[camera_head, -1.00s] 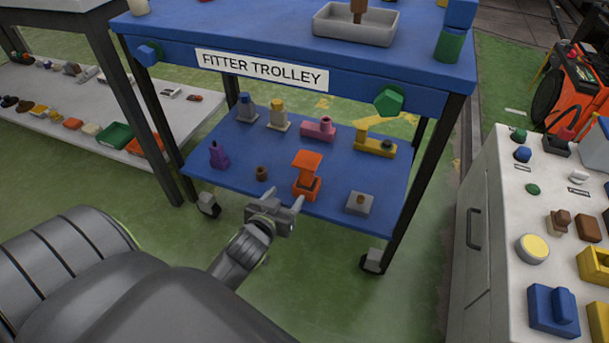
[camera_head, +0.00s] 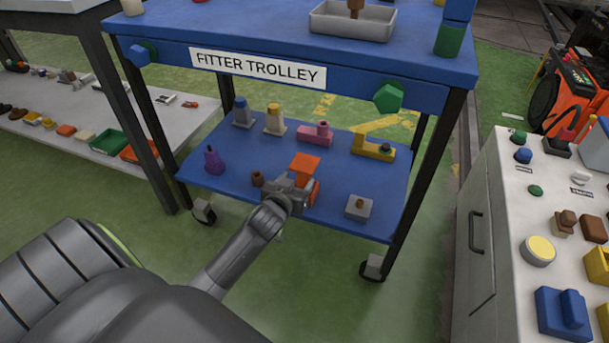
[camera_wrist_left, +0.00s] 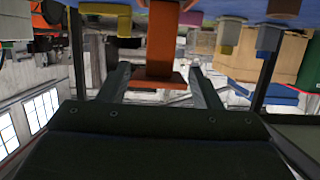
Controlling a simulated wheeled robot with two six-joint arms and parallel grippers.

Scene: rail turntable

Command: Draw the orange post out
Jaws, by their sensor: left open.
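The orange post (camera_head: 304,163) stands on the blue lower shelf (camera_head: 235,183) of the trolley, near its front edge. It has a wide head, and my gripper hides part of its lower half in the head view. My left gripper (camera_head: 293,185) is at the front of the post, open. In the left wrist view, which looks upside down, the orange post (camera_wrist_left: 160,48) shows between the two spread fingers of the left gripper (camera_wrist_left: 160,88). I cannot tell whether a finger touches it. My right gripper is not in view.
A brown piece (camera_head: 257,178) stands close left of the post. A grey block (camera_head: 359,207) is to the right. Purple (camera_head: 214,160), pink (camera_head: 316,134) and yellow (camera_head: 373,147) pieces stand around. The blue trolley top (camera_head: 260,33) overhangs the shelf.

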